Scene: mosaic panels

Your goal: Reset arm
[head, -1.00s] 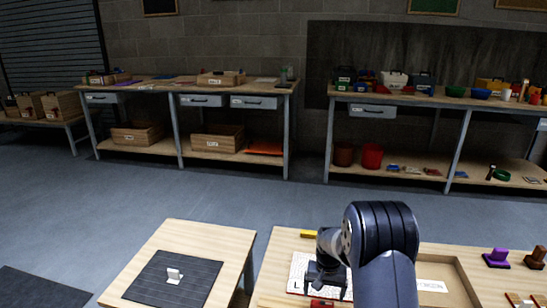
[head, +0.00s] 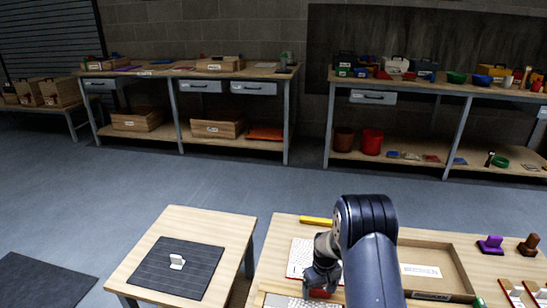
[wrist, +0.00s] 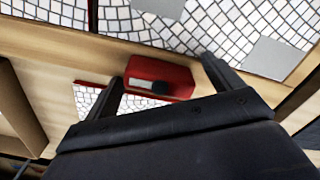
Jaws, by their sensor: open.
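My gripper (head: 320,284) hangs at the end of my dark arm over the near workbench (head: 284,232) in the head view. In the wrist view my gripper (wrist: 162,72) has its two black fingers spread apart. A red block-like thing with a pale label and a dark round spot (wrist: 178,76) shows between and beyond the fingertips. I cannot tell how far below them it is. White mosaic panels (wrist: 110,18) with dark joints lie beyond it. A smooth grey square (wrist: 272,58) lies on the mosaic at the right.
A wooden tray (head: 450,258) with a white label lies right of my arm. A yellow bar (head: 316,221) lies at the bench's back edge. A small table (head: 185,218) stands left, across a gap, with a dark mat (head: 205,262).

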